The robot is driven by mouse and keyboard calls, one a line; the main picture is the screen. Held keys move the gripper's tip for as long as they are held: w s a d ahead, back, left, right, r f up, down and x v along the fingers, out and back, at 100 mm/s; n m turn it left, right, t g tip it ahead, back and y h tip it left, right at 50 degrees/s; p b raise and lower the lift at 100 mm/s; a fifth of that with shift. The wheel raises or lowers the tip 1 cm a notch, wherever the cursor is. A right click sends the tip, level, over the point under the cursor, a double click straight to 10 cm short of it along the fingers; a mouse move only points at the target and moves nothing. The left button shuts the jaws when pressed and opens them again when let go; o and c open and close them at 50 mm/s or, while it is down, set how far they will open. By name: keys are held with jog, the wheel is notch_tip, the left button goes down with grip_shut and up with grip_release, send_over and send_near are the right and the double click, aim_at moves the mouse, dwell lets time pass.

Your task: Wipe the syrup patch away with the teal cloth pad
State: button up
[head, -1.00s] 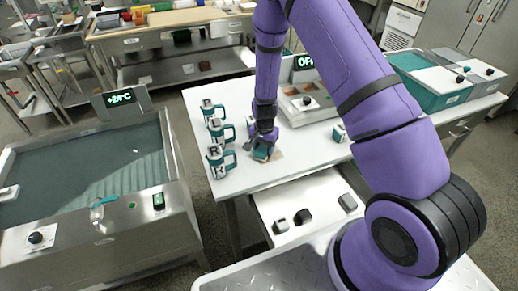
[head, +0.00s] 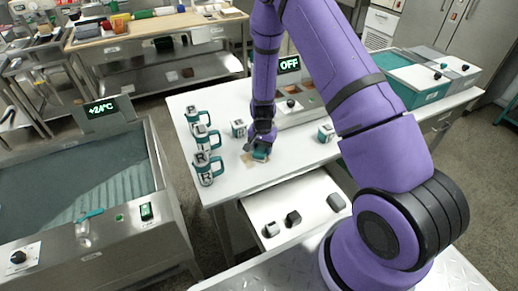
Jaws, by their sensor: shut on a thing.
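My gripper (head: 260,141) is shut on the teal cloth pad (head: 260,153) and holds it low over the white worktable (head: 228,180). The pad looks to be at the table top, but contact is too small to tell. A tan syrup patch (head: 249,160) shows on the table just left of and in front of the pad. The pad and gripper may hide part of the patch.
A machine reading OFF (head: 289,64) stands behind. An open drawer (head: 285,212) holds dark blocks.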

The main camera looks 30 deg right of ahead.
aim_at(243, 160)
jog(key=shift+d, duration=1.4)
jog(key=shift+a, duration=3.6)
jog(key=shift+a+f, duration=0.15)
jog(key=shift+a, duration=1.6)
jog(key=shift+r, duration=3.05)
